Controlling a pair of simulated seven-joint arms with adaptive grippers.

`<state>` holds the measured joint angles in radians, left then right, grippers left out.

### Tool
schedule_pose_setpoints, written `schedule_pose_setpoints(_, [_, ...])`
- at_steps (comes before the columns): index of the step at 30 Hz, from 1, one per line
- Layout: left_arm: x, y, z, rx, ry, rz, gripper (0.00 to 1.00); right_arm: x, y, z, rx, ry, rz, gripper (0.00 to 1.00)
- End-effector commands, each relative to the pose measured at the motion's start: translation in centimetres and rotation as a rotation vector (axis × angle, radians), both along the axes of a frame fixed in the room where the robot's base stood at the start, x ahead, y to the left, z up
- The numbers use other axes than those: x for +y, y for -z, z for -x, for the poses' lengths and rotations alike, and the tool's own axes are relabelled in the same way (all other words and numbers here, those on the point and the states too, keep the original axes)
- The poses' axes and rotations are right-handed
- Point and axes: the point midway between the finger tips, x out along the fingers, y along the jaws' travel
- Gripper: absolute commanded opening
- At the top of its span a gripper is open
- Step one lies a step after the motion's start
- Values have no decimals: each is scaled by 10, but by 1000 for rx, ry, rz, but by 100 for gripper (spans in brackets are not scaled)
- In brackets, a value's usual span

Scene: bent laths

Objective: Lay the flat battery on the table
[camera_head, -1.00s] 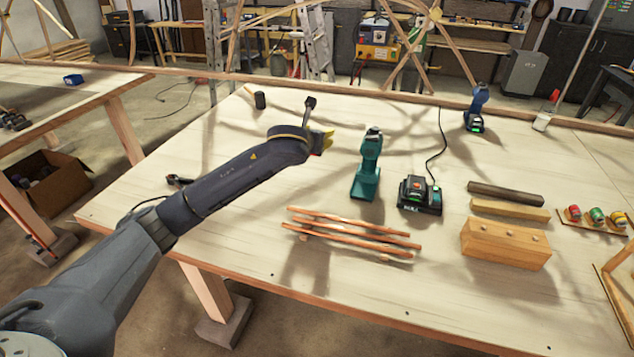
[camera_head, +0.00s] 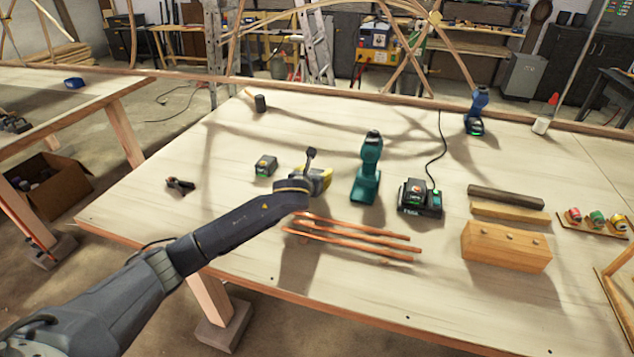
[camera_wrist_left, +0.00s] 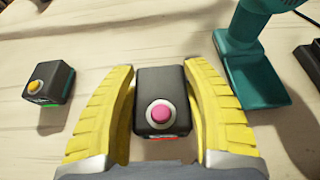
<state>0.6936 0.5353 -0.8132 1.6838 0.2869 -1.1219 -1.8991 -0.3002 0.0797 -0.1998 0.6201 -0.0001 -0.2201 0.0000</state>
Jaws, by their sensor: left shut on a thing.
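My left gripper (camera_head: 319,181) has yellow fingers shut on a dark battery, just left of the teal drill (camera_head: 369,165). In the left wrist view the held battery (camera_wrist_left: 161,88) has a pink button and a red light strip, with a finger (camera_wrist_left: 105,115) against each side. The head view mostly hides this battery behind the gripper. It is low over the table (camera_head: 230,220); I cannot tell whether it touches. A second battery (camera_head: 265,166) with a green light sits on the table to the left; in the wrist view it (camera_wrist_left: 50,83) has an orange button. My right gripper is not in view.
A charger (camera_head: 420,197) holding a battery stands right of the drill. A wooden block (camera_head: 506,245) is at the right, a small clamp (camera_head: 180,186) at the left. The table's front left is clear.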

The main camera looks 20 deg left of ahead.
Motion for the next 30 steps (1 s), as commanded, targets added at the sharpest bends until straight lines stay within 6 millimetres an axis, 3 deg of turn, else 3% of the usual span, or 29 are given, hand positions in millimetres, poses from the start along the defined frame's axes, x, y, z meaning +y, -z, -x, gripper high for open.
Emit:
schedule_pose_setpoints(7, [0,29,0,1,0,1,6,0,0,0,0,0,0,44])
schedule_pose_setpoints(20, [0,33,0,0,0,0,6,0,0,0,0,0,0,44])
schedule_pose_setpoints(21, [0,34,0,1,0,0,55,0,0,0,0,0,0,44])
schedule_pose_setpoints(26, [0,34,0,1,0,0,72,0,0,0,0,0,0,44])
schedule_pose_setpoints(30, [0,34,0,1,0,0,72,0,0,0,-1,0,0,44])
